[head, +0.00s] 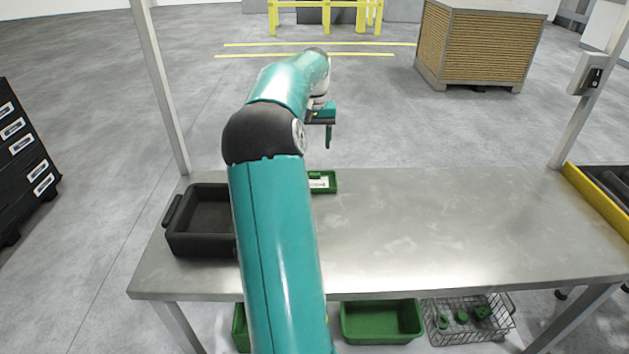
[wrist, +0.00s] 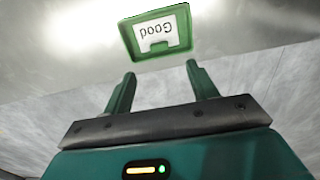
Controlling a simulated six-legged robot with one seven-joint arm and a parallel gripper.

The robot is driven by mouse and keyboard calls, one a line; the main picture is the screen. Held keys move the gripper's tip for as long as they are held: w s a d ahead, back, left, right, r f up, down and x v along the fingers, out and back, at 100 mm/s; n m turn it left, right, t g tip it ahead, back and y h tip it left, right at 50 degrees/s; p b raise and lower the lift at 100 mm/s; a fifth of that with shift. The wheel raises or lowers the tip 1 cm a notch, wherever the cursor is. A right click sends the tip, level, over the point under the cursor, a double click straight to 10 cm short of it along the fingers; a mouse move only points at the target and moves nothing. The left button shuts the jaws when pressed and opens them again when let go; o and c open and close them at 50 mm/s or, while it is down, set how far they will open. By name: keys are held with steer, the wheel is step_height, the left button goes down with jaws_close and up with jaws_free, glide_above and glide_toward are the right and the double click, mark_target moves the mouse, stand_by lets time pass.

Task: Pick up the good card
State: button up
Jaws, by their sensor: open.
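The good card is a white card (wrist: 155,32) marked "Good", upside down in the wrist view. It lies in a small green tray (wrist: 134,50) on the steel table. In the head view, the card (head: 318,183) and green tray (head: 335,183) are at the table's far edge, partly hidden behind my arm. My gripper (wrist: 163,82) is open and empty; its two green fingers point toward the tray, apart from it. In the head view my gripper (head: 329,138) hangs above and beyond the table's far edge.
A black open bin (head: 185,243) stands on the table's left side. The steel table (head: 450,230) is clear to the right. Upright posts (head: 165,90) rise at its far corners. Below are a green bin (head: 382,322) and a wire basket (head: 467,318) with green parts.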

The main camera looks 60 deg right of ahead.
mark_target(315, 174)
step_height(315, 174, down, 11)
steer(key=shift+s+r, duration=0.1)
steer(key=shift+r, duration=0.1)
steer(key=c, duration=1.1)
steer(key=shift+o, duration=0.2)
steer(key=shift+r, duration=0.1)
steer(key=shift+r, duration=0.55)
step_height(315, 174, up, 2)
steer(key=shift+r, duration=0.15)
steer(key=s+a+r, duration=0.3)
steer(key=a+r, duration=0.6)
steer(key=a, duration=0.4)
steer(key=shift+a+r, duration=0.25)
steer(key=shift+a, duration=0.1)
